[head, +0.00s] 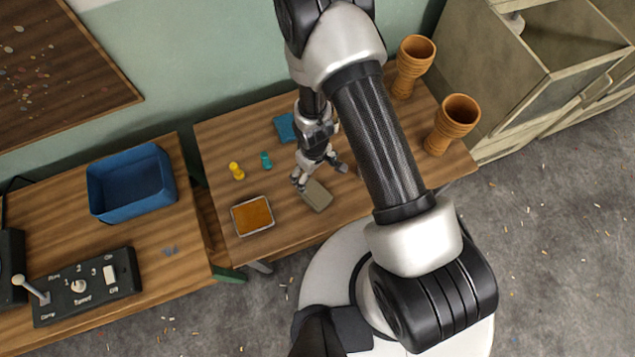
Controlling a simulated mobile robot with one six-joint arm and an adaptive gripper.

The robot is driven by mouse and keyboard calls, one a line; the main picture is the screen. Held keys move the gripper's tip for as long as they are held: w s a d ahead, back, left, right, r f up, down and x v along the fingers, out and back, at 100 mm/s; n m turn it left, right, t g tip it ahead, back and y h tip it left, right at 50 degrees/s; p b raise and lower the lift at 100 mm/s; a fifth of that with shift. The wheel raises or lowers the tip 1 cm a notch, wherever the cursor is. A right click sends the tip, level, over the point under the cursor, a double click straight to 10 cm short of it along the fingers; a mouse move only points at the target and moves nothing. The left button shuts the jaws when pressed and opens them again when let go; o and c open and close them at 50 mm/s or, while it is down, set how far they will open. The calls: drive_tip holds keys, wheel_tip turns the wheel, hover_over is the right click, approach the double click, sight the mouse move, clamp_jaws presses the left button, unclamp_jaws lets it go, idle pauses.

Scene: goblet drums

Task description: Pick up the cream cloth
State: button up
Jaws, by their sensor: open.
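The cream cloth (317,196) looks like a small flat greyish-beige rectangle on the wooden table, near the table's front edge. My gripper (320,181) is open and sits just above the cloth's back edge, with its fingers pointing down. One finger is by the cloth's left back corner and the other is to the right of its back edge. I cannot tell whether the fingers touch the cloth. Nothing shows between the fingers.
A tray with orange content (236,217) stands left of the cloth. A yellow piece (236,171), a teal piece (266,160) and a blue cloth-like item (285,127) lie behind. Two goblet drums (455,122) stand at the right. A blue bin (131,183) is on the left table.

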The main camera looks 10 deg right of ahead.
sight(314, 193)
wheel_tip(314, 193, down, 17)
drive_tip(key=b, duration=1.7)
drive_tip(key=shift+s+a+f, duration=0.1)
drive_tip(key=shift+f, duration=0.1)
drive_tip(key=shift+r, duration=0.1)
drive_tip(key=shift+c, duration=0.2)
drive_tip(key=c, duration=1.2)
drive_tip(key=shift+r, duration=0.1)
wheel_tip(314, 193, up, 20)
drive_tip(key=p, duration=1.9)
